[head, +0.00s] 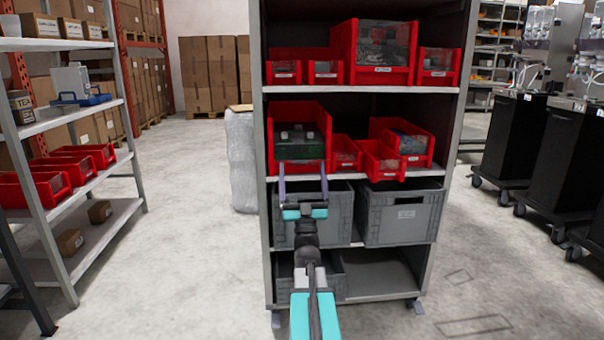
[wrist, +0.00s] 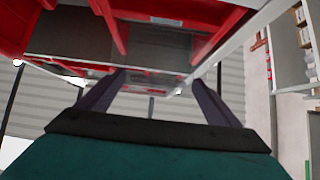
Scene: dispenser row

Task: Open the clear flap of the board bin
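The board bin (head: 322,108) is a large red bin at the left of the rack's second shelf. Green and dark boards show through its clear flap (head: 300,148), which appears to cover the front. My gripper (head: 303,170) is just in front of and below that bin, its two fingers apart and pointing at the shelf edge. In the wrist view my gripper (wrist: 160,80) is open with nothing held between the fingers. The red bin wall and a clear panel show past the fingertips there. I cannot tell whether a finger touches the flap.
Smaller red bins (head: 383,160) stand to the right on the same shelf. The white shelf edge (head: 352,179) runs close beside my fingers. Grey crates (head: 402,215) sit below. More red bins (head: 383,52) stand above.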

